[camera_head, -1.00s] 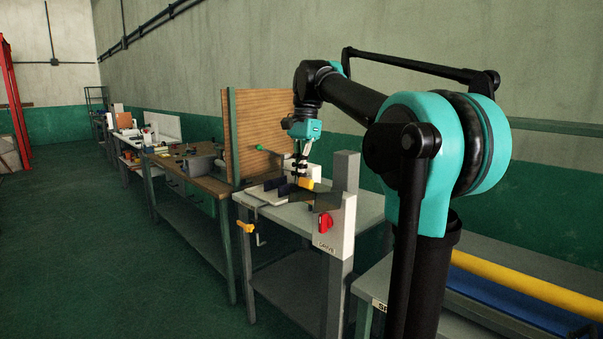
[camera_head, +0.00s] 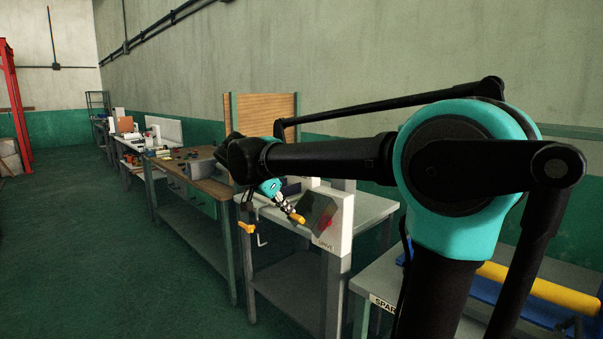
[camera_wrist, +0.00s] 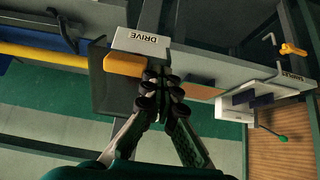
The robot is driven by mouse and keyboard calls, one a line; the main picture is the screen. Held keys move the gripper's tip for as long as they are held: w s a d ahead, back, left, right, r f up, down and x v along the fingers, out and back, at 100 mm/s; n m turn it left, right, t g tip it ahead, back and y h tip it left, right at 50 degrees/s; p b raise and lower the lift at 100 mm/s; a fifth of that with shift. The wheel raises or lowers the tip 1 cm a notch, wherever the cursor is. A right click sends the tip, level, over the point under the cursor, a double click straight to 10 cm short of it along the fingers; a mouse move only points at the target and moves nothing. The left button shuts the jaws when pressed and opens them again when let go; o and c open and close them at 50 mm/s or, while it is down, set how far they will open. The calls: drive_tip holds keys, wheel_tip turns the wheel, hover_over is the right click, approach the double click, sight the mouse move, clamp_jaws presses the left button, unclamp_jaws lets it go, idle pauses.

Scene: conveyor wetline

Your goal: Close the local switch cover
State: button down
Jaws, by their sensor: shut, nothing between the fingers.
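The local switch cover (camera_head: 322,210) is a dark, see-through plate on the white DRIVE box (camera_head: 345,222). It slants in front of the red switch (camera_head: 326,224), which shows dimly through it. A yellow-orange tab (camera_head: 298,218) sits at the cover's near left edge. In the wrist view the cover (camera_wrist: 112,92) is a dark plate beside the DRIVE box (camera_wrist: 142,43), with the tab (camera_wrist: 125,65) at its edge. My gripper (camera_head: 291,211) is shut and empty right by the tab; the fingertips also show in the wrist view (camera_wrist: 163,82). Contact with the tab cannot be told.
The box stands at the corner of a grey bench (camera_head: 370,207). A yellow clamp handle (camera_head: 246,228) hangs at the bench's left edge. A bench marked SPAR (camera_head: 372,286) with a yellow roller (camera_head: 540,294) is at right. The floor at left is clear.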

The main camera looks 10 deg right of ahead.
drive_tip(key=w+d+f+t+h, duration=0.1)
drive_tip(key=f+t+h, duration=0.1)
drive_tip(key=f, duration=0.3)
drive_tip(key=w+d+f+t+h, duration=0.1)
drive_tip(key=d+f+t+h, duration=0.1)
drive_tip(key=f, duration=0.3)
drive_tip(key=shift+w+d+h, duration=0.25)
drive_tip(key=shift+h, duration=0.65)
